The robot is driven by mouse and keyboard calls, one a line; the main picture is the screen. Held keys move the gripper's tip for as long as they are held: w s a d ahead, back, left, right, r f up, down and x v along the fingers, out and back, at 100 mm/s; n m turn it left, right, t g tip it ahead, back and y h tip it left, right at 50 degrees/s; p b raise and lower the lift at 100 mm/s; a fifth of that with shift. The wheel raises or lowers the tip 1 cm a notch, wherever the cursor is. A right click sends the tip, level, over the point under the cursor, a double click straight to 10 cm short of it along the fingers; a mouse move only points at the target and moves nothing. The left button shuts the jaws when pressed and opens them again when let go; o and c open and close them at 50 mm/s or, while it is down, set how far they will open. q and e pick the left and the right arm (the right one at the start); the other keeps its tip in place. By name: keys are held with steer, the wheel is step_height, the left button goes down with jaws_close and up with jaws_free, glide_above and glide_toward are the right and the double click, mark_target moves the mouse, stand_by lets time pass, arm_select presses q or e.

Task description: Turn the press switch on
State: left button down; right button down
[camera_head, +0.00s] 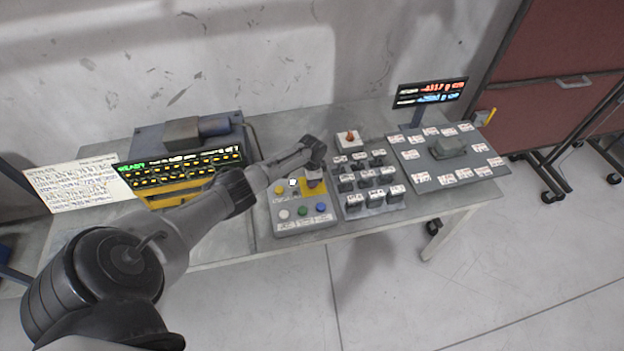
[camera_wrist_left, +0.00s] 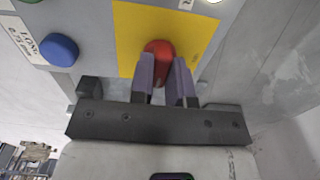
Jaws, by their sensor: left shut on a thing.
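A grey control panel (camera_head: 283,228) lies on the table with coloured buttons on it. In the left wrist view a red knob (camera_wrist_left: 159,47) stands on a yellow plate (camera_wrist_left: 128,30) of this panel. My left gripper (camera_wrist_left: 165,72) has its two fingers on either side of the red knob and is shut on it. In the head view the left gripper (camera_head: 314,179) is over the panel's right side, at the yellow plate (camera_head: 318,191), and hides the knob. No label names the press switch legibly. My right gripper is not in view.
Blue (camera_head: 320,208), green (camera_head: 302,210) and white (camera_head: 284,214) buttons sit along the panel's front. Right of it are a block of dark switches (camera_head: 372,203) and a white box (camera_head: 350,145) with an orange-red knob. A green-lit display (camera_head: 180,168) stands left.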

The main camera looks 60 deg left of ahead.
arm_select(q)
steer(key=c, duration=1.1)
jaws_free()
steer(key=shift+r, duration=0.55)
steer(key=shift+r+p, duration=1.2)
steer(key=shift+r, duration=5.2)
